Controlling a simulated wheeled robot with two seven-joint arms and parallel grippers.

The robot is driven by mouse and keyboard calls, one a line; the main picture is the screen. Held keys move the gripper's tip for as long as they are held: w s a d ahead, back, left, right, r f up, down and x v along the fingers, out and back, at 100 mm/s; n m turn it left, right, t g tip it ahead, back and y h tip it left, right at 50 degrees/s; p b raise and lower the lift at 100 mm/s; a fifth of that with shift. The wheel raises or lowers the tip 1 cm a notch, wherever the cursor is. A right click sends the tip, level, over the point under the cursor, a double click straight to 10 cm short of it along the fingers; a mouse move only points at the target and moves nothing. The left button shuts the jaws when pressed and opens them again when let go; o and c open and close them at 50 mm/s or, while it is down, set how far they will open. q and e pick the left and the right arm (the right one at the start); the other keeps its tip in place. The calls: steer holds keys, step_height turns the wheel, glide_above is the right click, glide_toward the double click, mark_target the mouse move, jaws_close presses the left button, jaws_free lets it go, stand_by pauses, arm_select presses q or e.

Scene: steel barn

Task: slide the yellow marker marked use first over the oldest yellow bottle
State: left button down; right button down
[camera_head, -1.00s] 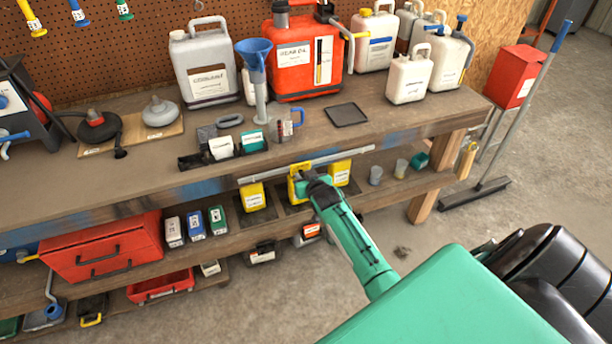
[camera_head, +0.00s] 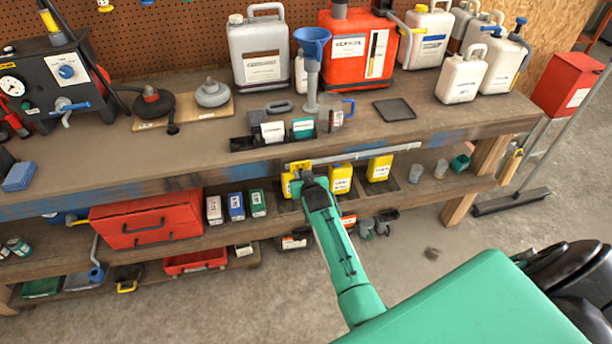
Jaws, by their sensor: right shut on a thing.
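My right gripper (camera_head: 302,179) reaches in over the shelf under the bench top. It is shut on the yellow marker (camera_head: 299,165), a small piece showing just above its jaws. The leftmost yellow bottle (camera_head: 287,187) is mostly hidden behind the gripper and marker. I cannot tell whether the marker is around its top or only in front of it. A middle yellow bottle (camera_head: 341,180) and a right yellow bottle (camera_head: 379,168) stand to the right, upright. Their labels are too small to read. My left gripper is not in view.
A grey rail (camera_head: 360,155) runs along the bench's front edge, close above the bottles. Small white, blue (camera_head: 236,206) and green cartons and a red toolbox (camera_head: 148,222) stand left on the shelf. Small cups (camera_head: 416,173) stand right.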

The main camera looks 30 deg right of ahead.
steer(key=c, duration=1.2)
jaws_free()
steer(key=shift+a, duration=0.35)
steer(key=shift+o, duration=0.2)
steer(key=b+v, duration=0.1)
steer(key=v, duration=1.2)
steer(key=shift+s, duration=0.35)
steer(key=s+a+f+n+g+y, duration=0.1)
steer(key=s+a+f+g, duration=0.15)
steer(key=f, duration=0.75)
steer(key=s+a+f+n+g+y, duration=0.1)
steer(key=s+a+f, duration=0.2)
steer(key=f, duration=0.7)
steer(key=s+a+f+n+g+y, duration=0.1)
steer(key=s+a+f+n+g, duration=0.15)
steer(key=s+f, duration=1.1)
steer(key=s+d+f+g, duration=0.1)
steer(key=s+f+g, duration=0.1)
steer(key=s+f, duration=0.4)
steer(key=s+d+f+g, duration=0.2)
steer(key=s+f, duration=0.4)
steer(key=s, duration=0.9)
steer(key=s+d+f+g, duration=0.2)
steer(key=s+f, duration=0.3)
steer(key=s, duration=0.5)
steer(key=shift+s+f+n, duration=0.35)
steer(key=shift+s+f, duration=0.05)
